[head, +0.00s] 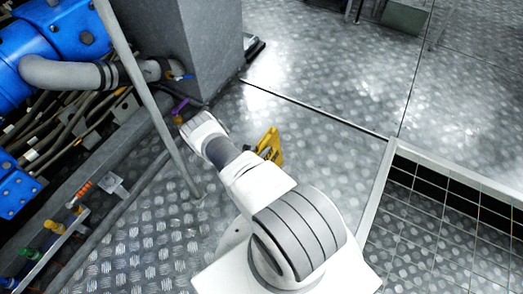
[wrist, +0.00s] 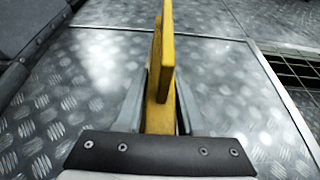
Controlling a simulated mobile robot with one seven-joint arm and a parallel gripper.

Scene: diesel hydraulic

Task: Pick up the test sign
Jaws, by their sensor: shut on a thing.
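The test sign (head: 270,146) is a yellow folding board standing on the metal floor, seen just beyond my arm in the head view. In the wrist view the yellow sign (wrist: 162,75) rises edge-on between the fingers of my gripper (wrist: 163,100). The two grey fingers press close on either side of it, so my gripper is shut on the sign. In the head view my arm hides the gripper and part of the sign. I cannot tell whether the sign touches the floor.
Blue machinery with grey pipes (head: 60,74) and hoses fills the left side. A slanted grey rail (head: 150,100) stands left of my arm, and a grey cabinet (head: 200,45) stands behind. A grating with a raised frame (head: 440,205) lies to the right. Tread-plate floor (head: 320,85) is clear ahead.

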